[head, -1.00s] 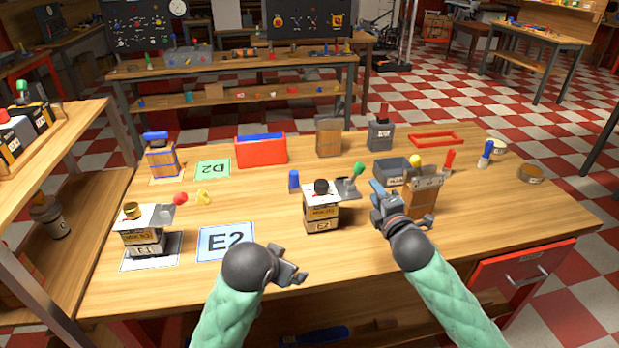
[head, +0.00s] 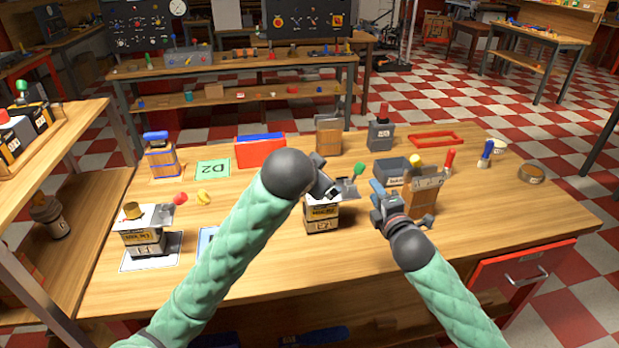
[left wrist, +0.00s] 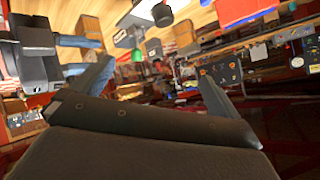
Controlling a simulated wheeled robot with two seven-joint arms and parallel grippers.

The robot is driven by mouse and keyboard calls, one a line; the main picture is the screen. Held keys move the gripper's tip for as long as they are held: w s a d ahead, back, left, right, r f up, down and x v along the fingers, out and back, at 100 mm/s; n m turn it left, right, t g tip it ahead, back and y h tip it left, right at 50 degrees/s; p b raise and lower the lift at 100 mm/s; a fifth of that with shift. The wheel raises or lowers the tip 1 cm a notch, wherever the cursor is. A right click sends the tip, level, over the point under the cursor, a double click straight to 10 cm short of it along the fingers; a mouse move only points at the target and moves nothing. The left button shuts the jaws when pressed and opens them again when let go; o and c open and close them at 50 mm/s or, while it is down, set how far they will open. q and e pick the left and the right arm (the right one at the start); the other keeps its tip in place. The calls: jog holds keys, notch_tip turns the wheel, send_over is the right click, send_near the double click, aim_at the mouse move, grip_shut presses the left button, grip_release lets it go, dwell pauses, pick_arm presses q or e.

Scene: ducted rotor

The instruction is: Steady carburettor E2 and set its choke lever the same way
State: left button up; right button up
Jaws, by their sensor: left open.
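Carburettor E2 (head: 322,218) stands upright on the table, with a white top and a grey choke lever at its right ending in a green knob (head: 358,169). My left gripper (head: 328,182) is open over E2's top and hides its black cap in the head view. In the left wrist view, the black cap (left wrist: 162,15) and green knob (left wrist: 137,57) show tilted beyond the open fingers; contact cannot be told. Carburettor E1 (head: 143,240) stands at left with a yellow cap and red knob (head: 180,198). My right gripper (head: 379,198) is right of E2; its jaw opening is unclear.
The E2 card (head: 206,238) is mostly hidden behind my left arm. A wooden block (head: 421,195) stands close beside my right gripper. A grey bin (head: 391,172), red box (head: 260,152) and D2 card (head: 213,169) lie behind. The table's front right is clear.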

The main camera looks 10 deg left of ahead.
pick_arm(q)
jog(key=w+d+r+m, duration=0.3)
jog(key=w+r, duration=0.3)
jog(key=r, duration=0.1)
jog(key=m+g+y, duration=0.2)
jog(key=g+y, duration=0.1)
jog(key=g, duration=0.7)
send_over(309, 197)
jog(key=w, duration=0.3)
jog(key=f, duration=1.6)
jog(key=shift+s+a+f, duration=0.15)
jog(key=shift+a, duration=0.2)
jog(key=shift+s+f+h, duration=0.15)
jog(key=shift+s+h, duration=0.05)
jog(key=shift+h, duration=0.2)
jog(key=shift+s+d+g, duration=0.3)
jog(key=shift+s+g, duration=0.2)
jog(key=shift+s, duration=0.1)
jog(key=shift+f+m, duration=0.15)
jog(key=shift+m, duration=0.15)
jog(key=shift+f, duration=3.8)
